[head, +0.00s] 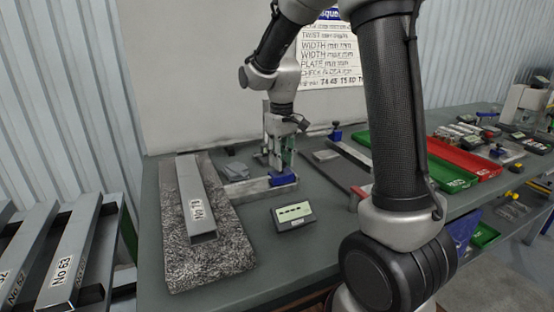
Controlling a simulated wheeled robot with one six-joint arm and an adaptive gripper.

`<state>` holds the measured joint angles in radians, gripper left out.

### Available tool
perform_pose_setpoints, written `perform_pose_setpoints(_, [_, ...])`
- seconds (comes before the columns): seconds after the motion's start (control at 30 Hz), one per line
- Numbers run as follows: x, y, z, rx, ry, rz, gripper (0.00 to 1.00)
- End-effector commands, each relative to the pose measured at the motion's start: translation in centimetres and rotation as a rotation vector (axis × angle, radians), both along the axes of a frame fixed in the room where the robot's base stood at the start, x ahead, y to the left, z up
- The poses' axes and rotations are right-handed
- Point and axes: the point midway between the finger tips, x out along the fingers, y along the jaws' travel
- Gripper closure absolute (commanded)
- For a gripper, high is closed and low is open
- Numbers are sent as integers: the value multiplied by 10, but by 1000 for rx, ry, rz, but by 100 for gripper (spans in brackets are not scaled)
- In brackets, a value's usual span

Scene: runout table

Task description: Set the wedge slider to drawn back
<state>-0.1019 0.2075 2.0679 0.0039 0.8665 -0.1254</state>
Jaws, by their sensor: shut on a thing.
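My gripper (276,158) points down at the middle of the head view. Its fingers reach down to a blue block (284,179) on a low grey metal fixture (247,188), which I take to be the wedge slider's fixture. The gripper looks shut on the slider there. The fingers hide most of the grip, and the slider's exact position along the fixture is too small to tell.
A grey channel section (195,200) with a label lies on a speckled mat (219,262) at the left. A small display box (293,215) stands in front of the fixture. Green (446,175) and red (462,156) trays lie at the right, partly behind my arm.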

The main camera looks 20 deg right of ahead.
Motion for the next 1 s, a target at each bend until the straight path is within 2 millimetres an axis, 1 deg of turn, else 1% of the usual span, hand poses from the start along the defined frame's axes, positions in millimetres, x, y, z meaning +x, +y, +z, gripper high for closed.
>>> perform_pose_setpoints(0.03, [1,-3,1,-6,-2,1,100])
perform_pose_setpoints(0.07, [1,-3,1,-6,-2,1,72])
perform_pose_setpoints(0.1, [1,-3,1,-6,-2,1,64])
perform_pose_setpoints(0.17, [1,-3,1,-6,-2,1,54])
perform_pose_setpoints(0.2, [1,-3,1,-6,-2,1,52])
perform_pose_setpoints(0.47, [1,-2,1,-4,-1,1,52])
perform_pose_setpoints(0.57, [1,-2,6,-3,-3,0,52])
perform_pose_setpoints(0.67, [2,-2,21,-3,-6,0,52])
perform_pose_setpoints(0.9, [1,-2,75,-4,-5,0,52])
perform_pose_setpoints(1.0, [1,-2,94,-4,-5,0,52])
